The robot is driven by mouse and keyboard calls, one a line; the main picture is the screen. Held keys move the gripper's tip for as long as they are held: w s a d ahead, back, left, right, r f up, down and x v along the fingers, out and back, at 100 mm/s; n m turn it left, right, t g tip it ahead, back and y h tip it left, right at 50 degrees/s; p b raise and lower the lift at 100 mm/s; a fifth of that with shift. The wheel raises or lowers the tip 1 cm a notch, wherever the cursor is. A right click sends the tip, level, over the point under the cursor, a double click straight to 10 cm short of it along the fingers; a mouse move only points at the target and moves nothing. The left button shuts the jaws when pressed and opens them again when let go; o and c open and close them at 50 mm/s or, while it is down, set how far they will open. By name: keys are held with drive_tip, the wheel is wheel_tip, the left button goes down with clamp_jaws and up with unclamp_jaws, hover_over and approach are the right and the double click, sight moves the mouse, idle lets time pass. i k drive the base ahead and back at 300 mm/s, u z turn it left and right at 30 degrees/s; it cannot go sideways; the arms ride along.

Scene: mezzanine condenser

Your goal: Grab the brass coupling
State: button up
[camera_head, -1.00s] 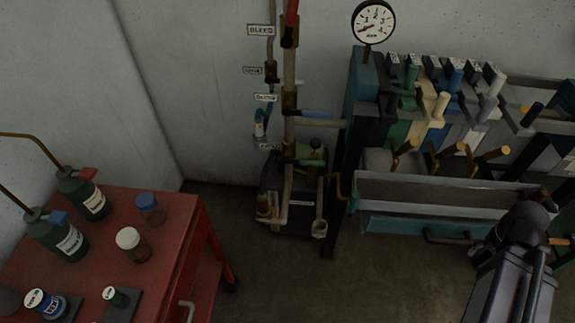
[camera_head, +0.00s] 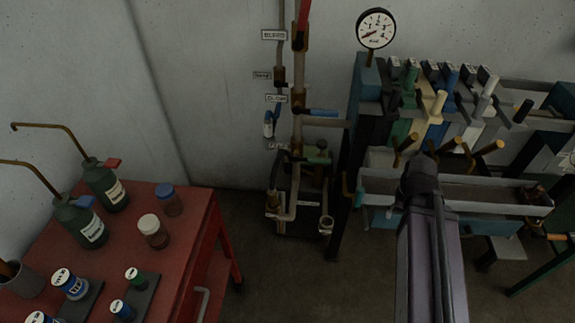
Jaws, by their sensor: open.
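I cannot make out a separate brass coupling with certainty. Brass-coloured fittings show on the pump assembly (camera_head: 297,190) at the foot of the wall pipes. Several brass pegs (camera_head: 491,147) stick out from the bank of levers above the grey trough (camera_head: 490,194). Small brownish things lie at the right end of the trough, too small to tell apart. My dark arm rises from the bottom edge at right of centre, and its upper end overlaps the trough's front. My gripper's fingers do not show.
A red cart (camera_head: 185,240) at left carries dark green oil cans (camera_head: 82,224), capped jars (camera_head: 153,232) and small labelled tins. A pressure gauge (camera_head: 376,28) stands above the lever bank. A blue-handled valve (camera_head: 324,112) juts from the pipe.

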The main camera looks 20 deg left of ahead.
sight(272, 195)
drive_tip(key=u, duration=0.7)
drive_tip(key=k, duration=0.95)
drive_tip(key=z, duration=0.05)
drive_tip(key=i, duration=0.85)
